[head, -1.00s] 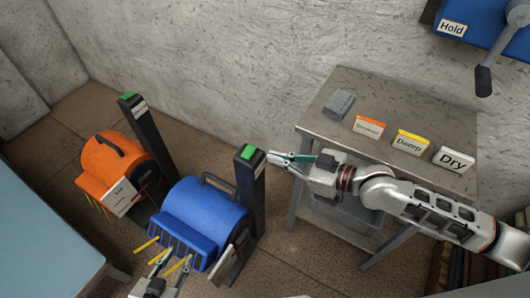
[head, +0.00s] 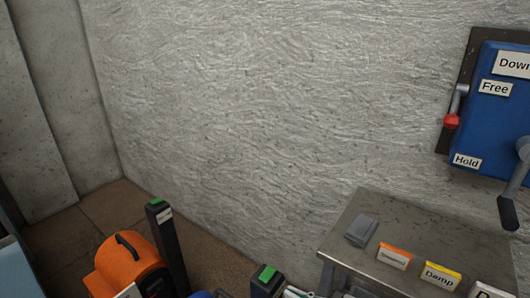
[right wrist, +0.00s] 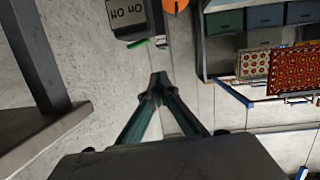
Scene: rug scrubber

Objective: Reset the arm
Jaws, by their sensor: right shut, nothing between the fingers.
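My right gripper (head: 290,292) shows only in part at the bottom edge of the head view, just right of a dark post with a green top (head: 267,274). In the right wrist view its fingers (right wrist: 158,82) meet at the tips, shut with nothing between them. Ahead of the tips in that view is a dark post head (right wrist: 134,18) with an upside-down "On Off" label and a green part; the fingertips look apart from it. Most of my right arm is below the head view. My left gripper is not in view.
An orange scrubber (head: 128,268) stands beside another green-topped post (head: 168,245). A metal table (head: 340,228) holds a grey block (head: 361,230) and labelled signs (head: 437,276). A blue panel (head: 490,120) with levers hangs on the wall. Patterned rugs (right wrist: 297,72) show at right in the wrist view.

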